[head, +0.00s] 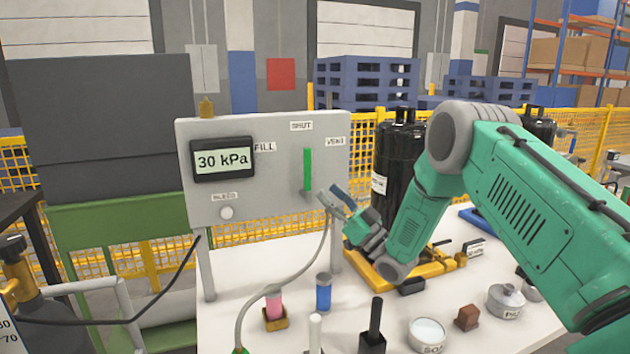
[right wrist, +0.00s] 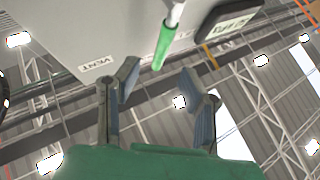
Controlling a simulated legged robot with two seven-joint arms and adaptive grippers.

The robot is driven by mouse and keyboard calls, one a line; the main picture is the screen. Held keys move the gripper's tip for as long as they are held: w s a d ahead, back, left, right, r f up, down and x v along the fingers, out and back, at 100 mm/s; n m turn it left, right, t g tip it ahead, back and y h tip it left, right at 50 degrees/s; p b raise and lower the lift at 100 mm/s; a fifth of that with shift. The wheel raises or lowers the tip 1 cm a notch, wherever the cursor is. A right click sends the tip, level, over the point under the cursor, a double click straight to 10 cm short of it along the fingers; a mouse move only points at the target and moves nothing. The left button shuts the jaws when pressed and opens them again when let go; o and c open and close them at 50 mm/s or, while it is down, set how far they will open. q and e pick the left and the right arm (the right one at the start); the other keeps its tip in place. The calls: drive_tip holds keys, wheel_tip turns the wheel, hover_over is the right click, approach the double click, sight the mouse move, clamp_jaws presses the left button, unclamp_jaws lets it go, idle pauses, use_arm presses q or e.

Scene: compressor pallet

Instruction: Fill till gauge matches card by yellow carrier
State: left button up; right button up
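The grey panel (head: 240,195) carries a gauge (head: 223,160) that reads 30 kPa. Its green lever (head: 307,169) stands upright under the SHUT label, with FILL to the left and VENT to the right. The yellow carrier (head: 440,266) sits on the table under a black compressor (head: 400,160). A small card (head: 473,248) stands by it; its writing is too small to read. My right gripper (head: 331,197) is open and empty, just right of and below the lever. In the right wrist view the green lever (right wrist: 165,45) shows beyond the spread fingers (right wrist: 160,88). My left gripper is out of view.
A grey hose (head: 260,285) hangs from the panel.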

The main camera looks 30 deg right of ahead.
drive_tip(key=v, duration=0.4)
drive_tip(key=shift+w+r, duration=0.1)
idle(0.4)
